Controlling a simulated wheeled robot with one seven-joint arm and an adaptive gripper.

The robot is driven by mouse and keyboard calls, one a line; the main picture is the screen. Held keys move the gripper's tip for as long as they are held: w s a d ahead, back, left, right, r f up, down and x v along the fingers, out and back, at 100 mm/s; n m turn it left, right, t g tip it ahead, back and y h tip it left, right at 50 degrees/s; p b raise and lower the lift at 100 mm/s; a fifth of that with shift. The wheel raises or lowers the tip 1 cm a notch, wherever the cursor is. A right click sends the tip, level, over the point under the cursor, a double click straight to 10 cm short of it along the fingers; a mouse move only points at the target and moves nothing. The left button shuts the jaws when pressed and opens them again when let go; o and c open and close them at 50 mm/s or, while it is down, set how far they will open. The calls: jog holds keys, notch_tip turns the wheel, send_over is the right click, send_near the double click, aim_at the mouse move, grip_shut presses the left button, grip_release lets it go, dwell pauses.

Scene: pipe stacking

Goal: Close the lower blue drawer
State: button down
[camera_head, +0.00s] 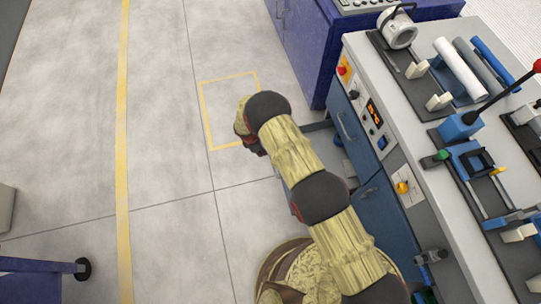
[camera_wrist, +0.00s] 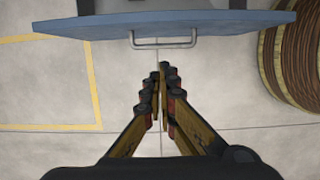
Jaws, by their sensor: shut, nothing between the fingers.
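In the wrist view a blue drawer front (camera_wrist: 220,24) spans the top, with a metal bar handle (camera_wrist: 163,45) at its middle. A grey inside shows behind the front, so this drawer stands open. My gripper (camera_wrist: 160,78) is shut and empty. Its fingertips point toward the handle and appear just short of it; I cannot tell the height between them. In the head view my arm covers most of the open drawer, and my fingertips are hidden.
The workbench (camera_head: 420,87) stands at the right, with blue fronts below (camera_head: 383,215) and pipes (camera_head: 459,68) and fixtures on top. A dark blue cabinet (camera_head: 300,40) stands behind it. A yellow floor line (camera_head: 122,150) runs at the left; the floor between is clear.

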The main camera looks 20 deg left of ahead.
jog(key=w+d+f+b, duration=0.1)
jog(key=f, duration=0.2)
jog(key=w+d+f+b, duration=0.1)
jog(key=d+f+b, duration=0.1)
jog(key=f, duration=0.1)
jog(key=d+f+b, duration=0.1)
jog(key=f, duration=0.2)
jog(key=shift+w+d+f+b, duration=0.1)
jog(key=shift+w+d+b, duration=0.25)
jog(key=shift+w+b, duration=0.05)
jog(key=shift+w+d, duration=0.15)
jog(key=shift+d, duration=0.15)
jog(key=shift+d, duration=0.1)
